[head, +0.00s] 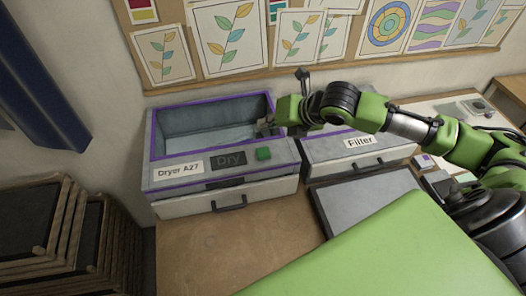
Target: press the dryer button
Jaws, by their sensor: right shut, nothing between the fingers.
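The dryer (225,172) is a grey box with purple trim, a "Dryer A27" label and an open-topped compartment. My right gripper (267,128) is shut and empty, above the right side of the dryer, just behind the button in the picture. It looks small and dark, and I cannot tell its exact height over the dryer. The button is fully visible and the gripper appears apart from it. My left gripper is not in view.
A "Filter" unit (358,155) stands right of the dryer, partly behind my right arm. A grey flat panel (360,199) lies in front of it. Dark stacked racks (50,235) stand at left. A board (180,88) with leaf pictures hangs behind. Wooden tabletop (235,250) is bare in front.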

